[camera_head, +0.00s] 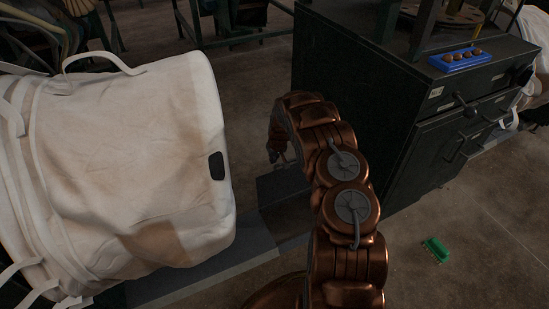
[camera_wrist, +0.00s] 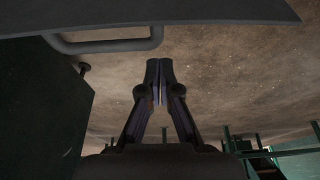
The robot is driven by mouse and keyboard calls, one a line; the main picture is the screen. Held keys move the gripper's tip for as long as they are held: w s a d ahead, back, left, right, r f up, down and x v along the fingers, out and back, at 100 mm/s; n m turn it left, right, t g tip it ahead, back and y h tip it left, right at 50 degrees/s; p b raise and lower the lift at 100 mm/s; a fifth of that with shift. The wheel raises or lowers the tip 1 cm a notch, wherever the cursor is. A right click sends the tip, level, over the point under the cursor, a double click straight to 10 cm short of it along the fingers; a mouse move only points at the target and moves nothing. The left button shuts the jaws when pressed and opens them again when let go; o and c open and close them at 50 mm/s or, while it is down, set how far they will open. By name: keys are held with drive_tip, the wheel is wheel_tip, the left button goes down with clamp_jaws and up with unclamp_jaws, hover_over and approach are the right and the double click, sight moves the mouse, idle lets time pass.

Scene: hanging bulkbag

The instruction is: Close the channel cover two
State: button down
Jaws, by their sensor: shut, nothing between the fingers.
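A dark flat plate (camera_head: 283,190) lies low on the floor between the white bag and the dark cabinet; it looks like a channel cover, but which one I cannot tell. In the wrist view, a dark panel edge (camera_wrist: 200,12) with a grey bar handle (camera_wrist: 105,45) spans the top; it may be a cover. My gripper (camera_wrist: 159,68) is shut and empty, its fingertips below the panel in the picture and apart from the handle. In the head view, my arm bends over and its end hangs above the plate, with the fingers largely hidden.
A large white bulk bag (camera_head: 130,150) fills the left. A dark cabinet (camera_head: 350,90) with drawers stands at the right, bearing a blue tray (camera_head: 460,59). A green brush (camera_head: 435,249) lies on the floor at right. The floor around the brush is clear.

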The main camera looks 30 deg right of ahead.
sight(276, 168)
drive_tip(key=shift+s+a+r+b, duration=0.15)
drive_tip(key=shift+s+b, duration=0.45)
drive_tip(key=shift+s, duration=1.45)
